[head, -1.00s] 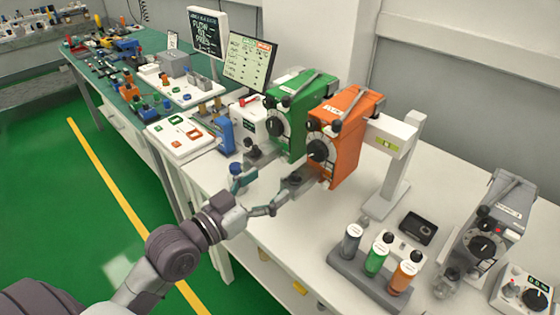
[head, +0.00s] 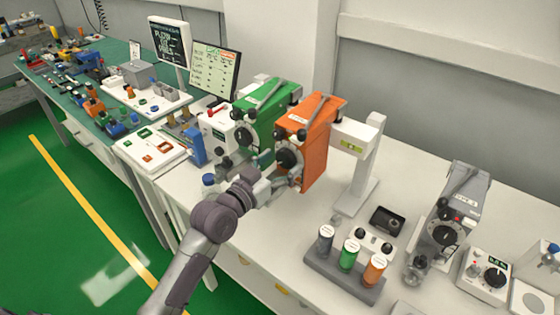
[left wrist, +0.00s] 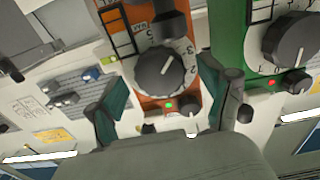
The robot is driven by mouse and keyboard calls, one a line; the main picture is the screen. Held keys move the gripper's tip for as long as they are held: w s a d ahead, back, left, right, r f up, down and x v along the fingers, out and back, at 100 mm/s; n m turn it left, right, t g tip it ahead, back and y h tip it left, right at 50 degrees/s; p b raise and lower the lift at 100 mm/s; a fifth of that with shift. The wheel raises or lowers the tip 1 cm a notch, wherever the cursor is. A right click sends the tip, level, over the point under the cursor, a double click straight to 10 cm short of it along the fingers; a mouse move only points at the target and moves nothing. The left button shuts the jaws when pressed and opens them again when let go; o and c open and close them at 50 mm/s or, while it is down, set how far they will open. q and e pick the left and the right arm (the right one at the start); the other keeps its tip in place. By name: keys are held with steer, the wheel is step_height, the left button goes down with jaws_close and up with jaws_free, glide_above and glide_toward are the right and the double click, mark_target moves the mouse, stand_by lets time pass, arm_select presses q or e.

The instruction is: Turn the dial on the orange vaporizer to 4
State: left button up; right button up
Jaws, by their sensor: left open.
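The orange vaporizer (head: 318,140) stands on the white bench beside the green vaporizer (head: 262,120). Its black dial (head: 289,158) faces my left arm. In the left wrist view the dial (left wrist: 160,75) shows a white mark and printed numbers around it, with 2 and 3 legible at its right. My left gripper (left wrist: 174,108) is open, its teal-padded fingers apart on either side of the orange front, with the dial between and beyond them. I cannot tell whether they touch it. In the head view my left wrist hides part of the gripper. My right gripper is not in view.
A grey vaporizer (head: 449,215) stands at the right. A rack (head: 343,270) with several capped bottles sits near the bench's front edge. A white stand (head: 362,170) is right of the orange vaporizer. The green vaporizer's dial (left wrist: 290,40) is close to my right-hand finger in the wrist view.

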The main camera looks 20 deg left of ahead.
arm_select(q)
steer(key=c, duration=1.2)
steer(key=shift+r+n+p, duration=0.1)
steer(key=shift+n+p, duration=0.25)
steer(key=shift+n, duration=0.45)
steer(key=o, duration=1.2)
